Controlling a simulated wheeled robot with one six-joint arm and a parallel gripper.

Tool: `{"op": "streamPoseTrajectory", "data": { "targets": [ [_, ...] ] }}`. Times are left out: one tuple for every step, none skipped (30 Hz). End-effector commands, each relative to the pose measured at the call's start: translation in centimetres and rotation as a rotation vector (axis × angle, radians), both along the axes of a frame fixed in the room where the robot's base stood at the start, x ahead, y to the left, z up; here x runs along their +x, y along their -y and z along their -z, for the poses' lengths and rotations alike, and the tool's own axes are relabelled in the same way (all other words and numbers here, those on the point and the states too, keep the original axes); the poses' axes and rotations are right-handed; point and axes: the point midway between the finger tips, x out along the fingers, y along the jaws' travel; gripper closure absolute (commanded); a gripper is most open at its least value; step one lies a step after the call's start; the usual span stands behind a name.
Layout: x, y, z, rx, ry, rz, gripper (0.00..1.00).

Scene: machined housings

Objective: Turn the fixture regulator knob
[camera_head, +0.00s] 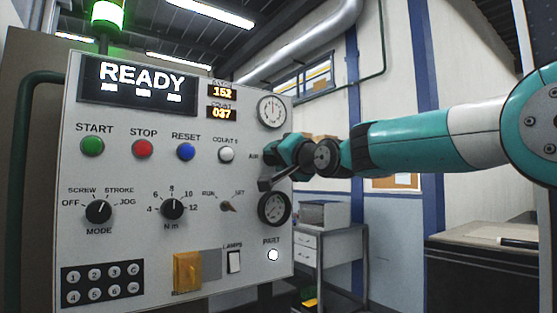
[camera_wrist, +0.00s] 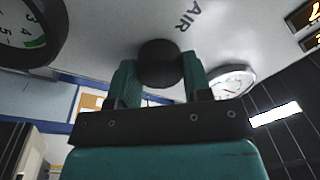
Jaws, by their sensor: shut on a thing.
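The regulator knob (camera_wrist: 160,58) is a round black knob beside the AIR lettering on a light grey control panel (camera_head: 130,235). My gripper (camera_wrist: 157,72) has one teal finger on each side of the knob and is shut on it. In the head view my gripper (camera_head: 268,172) is at the panel's right edge, between two round gauges, and it hides the knob there. The upper gauge (camera_head: 271,110) and the lower gauge (camera_head: 273,208) have white and dark faces. I cannot read the knob's angle.
The panel also carries a READY display (camera_head: 140,78), coloured push buttons, a MODE knob (camera_head: 98,211), an Nm knob (camera_head: 172,208), a keypad (camera_head: 103,284) and a yellow flap (camera_head: 187,272). A grey drawer cabinet (camera_head: 322,240) stands behind, to the right. A dark-sided bench (camera_head: 480,265) is at right.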

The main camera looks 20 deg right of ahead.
Motion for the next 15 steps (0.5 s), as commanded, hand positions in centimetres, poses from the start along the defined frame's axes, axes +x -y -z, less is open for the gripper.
{"op": "streamPoseTrajectory", "data": {
  "targets": [
    [0.0, 0.1, -0.14, 0.014, 0.0, 0.004, 0.79],
    [0.0, 0.1, -0.15, 0.024, -0.003, 0.003, 0.79],
    [-0.01, 0.1, -0.16, 0.033, -0.006, 0.003, 0.79],
    [-0.01, 0.1, -0.16, 0.039, -0.008, 0.003, 0.79],
    [-0.01, 0.09, -0.17, 0.044, -0.009, 0.003, 0.79],
    [-0.01, 0.09, -0.17, 0.05, -0.012, 0.003, 0.79],
    [-0.01, 0.09, -0.18, 0.054, -0.013, 0.003, 0.79],
    [-0.01, 0.09, -0.18, 0.056, -0.013, 0.003, 0.79],
    [-0.01, 0.09, -0.18, 0.059, -0.014, 0.003, 0.79],
    [-0.01, 0.1, -0.19, 0.06, -0.014, 0.003, 0.79],
    [-0.01, 0.1, -0.19, 0.061, -0.015, 0.003, 0.79],
    [-0.01, 0.09, -0.2, 0.062, -0.015, 0.003, 0.79],
    [-0.01, 0.1, -0.21, 0.062, -0.015, 0.003, 0.79],
    [-0.01, 0.1, -0.21, 0.062, -0.014, 0.003, 0.79],
    [-0.01, 0.11, -0.21, 0.062, -0.014, 0.003, 0.79]
  ]
}}
